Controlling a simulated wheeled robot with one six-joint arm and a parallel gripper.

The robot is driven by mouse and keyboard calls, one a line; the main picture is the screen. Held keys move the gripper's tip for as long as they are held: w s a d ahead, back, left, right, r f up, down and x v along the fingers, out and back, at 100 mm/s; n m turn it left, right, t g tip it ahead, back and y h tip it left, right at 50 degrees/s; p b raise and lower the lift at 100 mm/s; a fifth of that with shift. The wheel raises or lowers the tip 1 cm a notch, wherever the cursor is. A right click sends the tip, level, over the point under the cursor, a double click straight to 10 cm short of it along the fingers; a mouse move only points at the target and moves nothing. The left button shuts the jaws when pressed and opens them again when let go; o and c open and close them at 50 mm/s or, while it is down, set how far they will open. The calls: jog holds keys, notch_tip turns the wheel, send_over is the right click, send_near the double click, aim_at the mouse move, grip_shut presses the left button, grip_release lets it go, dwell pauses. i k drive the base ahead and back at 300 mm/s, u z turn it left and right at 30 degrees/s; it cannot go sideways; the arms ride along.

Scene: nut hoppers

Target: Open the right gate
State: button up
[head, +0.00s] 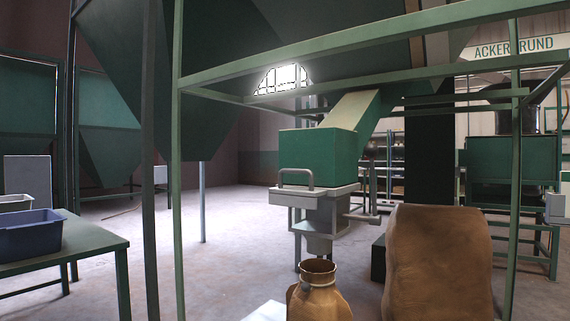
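A green hopper outlet box (315,152) hangs under a slanted chute (352,108) in the middle of the head view. Below it is a light grey slide gate plate (325,193) with a looped grey handle (297,171) standing at its front left. The plate lies under the box, and I cannot tell whether it is open or shut. A grey spout (318,242) hangs below the plate. A side bar (362,217) sticks out to the right of the spout. I cannot tell for sure that this is the right gate. My gripper is not in view.
A brown open-mouthed vessel (319,295) stands low in front, below the spout. A large brown sack (437,265) stands right of it. Green frame posts (177,160) and rails cross the near view. A table (85,243) with a blue bin (27,233) is left.

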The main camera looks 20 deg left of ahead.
aim_at(298, 197)
jog(key=k, duration=0.7)
jog(key=u, duration=0.8)
jog(key=i, duration=1.3)
jog(key=z, duration=0.25)
